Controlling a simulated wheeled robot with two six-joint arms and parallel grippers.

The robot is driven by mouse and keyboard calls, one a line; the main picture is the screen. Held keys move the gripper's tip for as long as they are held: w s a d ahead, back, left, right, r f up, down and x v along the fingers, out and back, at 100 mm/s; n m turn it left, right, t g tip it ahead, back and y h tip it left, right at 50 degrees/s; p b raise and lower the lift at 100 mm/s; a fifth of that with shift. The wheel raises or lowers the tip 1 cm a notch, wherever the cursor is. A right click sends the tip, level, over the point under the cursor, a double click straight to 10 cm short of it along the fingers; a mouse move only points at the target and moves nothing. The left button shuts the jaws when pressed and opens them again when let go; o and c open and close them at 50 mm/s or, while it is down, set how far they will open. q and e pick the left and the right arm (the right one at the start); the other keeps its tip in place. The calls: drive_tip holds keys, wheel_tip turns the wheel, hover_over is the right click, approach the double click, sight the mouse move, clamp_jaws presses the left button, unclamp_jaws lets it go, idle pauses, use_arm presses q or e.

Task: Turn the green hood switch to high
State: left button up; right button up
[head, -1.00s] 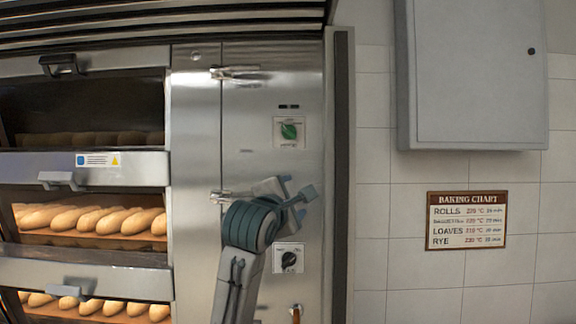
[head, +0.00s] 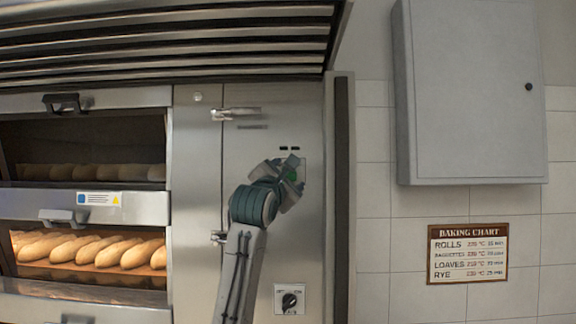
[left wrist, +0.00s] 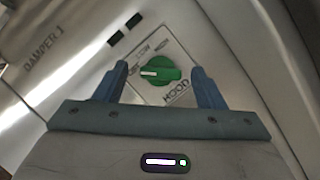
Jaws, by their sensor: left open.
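The green hood switch (left wrist: 157,71) is a round knob on a white plate marked HOOD, seen in the left wrist view. A pale pointer line on it points to the left in that picture. In the left wrist view my left gripper (left wrist: 162,88) is open, with one blue finger on each side of the knob. I cannot tell whether the fingers touch it. My right gripper is not in view.
A black knob (head: 289,300) sits lower on the same steel panel. Door handles (head: 235,114) stick out left of the switch. Oven decks with loaves (head: 128,254) are at the left. A grey wall cabinet (head: 470,95) and a baking chart (head: 467,252) are at the right.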

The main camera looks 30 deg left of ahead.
use_arm(q)
drive_tip(key=shift+w+a, duration=0.1)
drive_tip(key=shift+w, duration=0.45)
drive_tip(key=c, duration=1)
